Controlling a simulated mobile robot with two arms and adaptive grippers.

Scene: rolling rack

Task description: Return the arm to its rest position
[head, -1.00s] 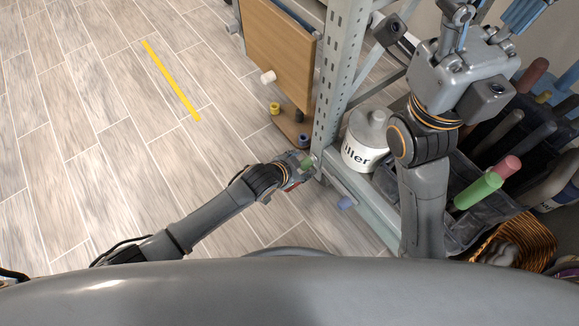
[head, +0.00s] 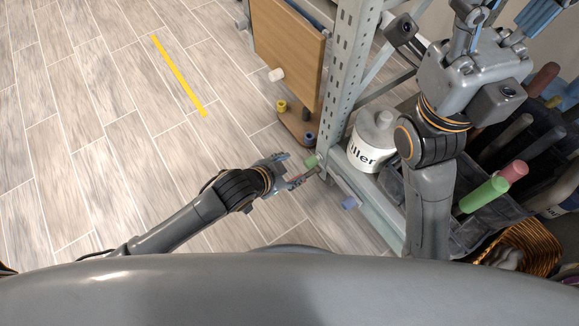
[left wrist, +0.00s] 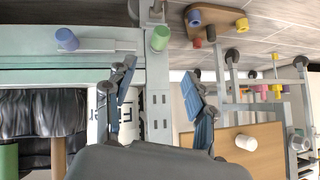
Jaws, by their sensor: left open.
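My left gripper (head: 301,169) is open and empty beside the rack's near corner post, low over the floor. A green peg (head: 311,161) sticks out just beyond its fingers. In the left wrist view the two blue-padded fingers (left wrist: 158,72) stand well apart, with the grey rack post behind the gap and the green peg (left wrist: 160,38) above it. My right arm is raised over the rack. Its gripper (head: 496,22) is at the top edge with its tips cut off, so its opening is unclear.
The grey rack post (head: 346,75) stands right of my left gripper. A white container (head: 368,150) and a dark crate (head: 480,232) are on the shelf. A blue-violet peg (head: 350,203) sticks out from the shelf edge. A wooden panel (head: 285,45) stands behind.

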